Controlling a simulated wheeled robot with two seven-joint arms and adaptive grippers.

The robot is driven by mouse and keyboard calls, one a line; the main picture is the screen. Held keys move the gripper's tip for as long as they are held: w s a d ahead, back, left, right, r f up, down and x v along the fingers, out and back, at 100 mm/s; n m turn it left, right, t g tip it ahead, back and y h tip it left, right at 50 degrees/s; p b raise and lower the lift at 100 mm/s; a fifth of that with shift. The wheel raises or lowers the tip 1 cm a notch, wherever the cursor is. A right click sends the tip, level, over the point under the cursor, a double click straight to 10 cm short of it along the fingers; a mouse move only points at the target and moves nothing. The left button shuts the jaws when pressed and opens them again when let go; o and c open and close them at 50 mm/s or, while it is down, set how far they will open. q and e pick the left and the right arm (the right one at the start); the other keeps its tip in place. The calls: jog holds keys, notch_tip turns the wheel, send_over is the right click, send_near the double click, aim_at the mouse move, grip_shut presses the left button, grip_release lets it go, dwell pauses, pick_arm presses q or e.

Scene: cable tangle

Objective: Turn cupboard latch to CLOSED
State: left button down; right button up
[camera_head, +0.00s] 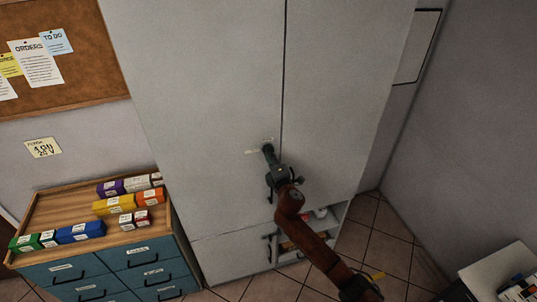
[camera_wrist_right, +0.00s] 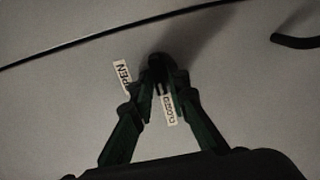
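The grey cupboard (camera_head: 205,95) stands ahead, both tall doors shut. Its small dark latch (camera_wrist_right: 158,62) shows in the right wrist view between my fingertips; my gripper hides most of it in the head view. An OPEN label (camera_wrist_right: 122,74) lies left of the latch, partly covered by a finger. A CLOSED label (camera_wrist_right: 170,109) lies below it, between the fingers. My right gripper (camera_head: 268,150) reaches the door, and in the wrist view its fingers (camera_wrist_right: 162,80) close in on the latch from both sides. The latch's exact angle is hard to make out. My left gripper is out of view.
A blue drawer unit (camera_head: 125,262) with several coloured boxes on top stands at the left. An open lower compartment (camera_head: 327,222) sits at the cupboard's lower right. A white surface (camera_head: 490,275) is at the lower right. Tiled floor (camera_head: 385,235) shows between.

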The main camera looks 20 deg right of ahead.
jog(key=shift+o, duration=1.1)
jog(key=s, duration=1.2)
jog(key=shift+d, duration=0.25)
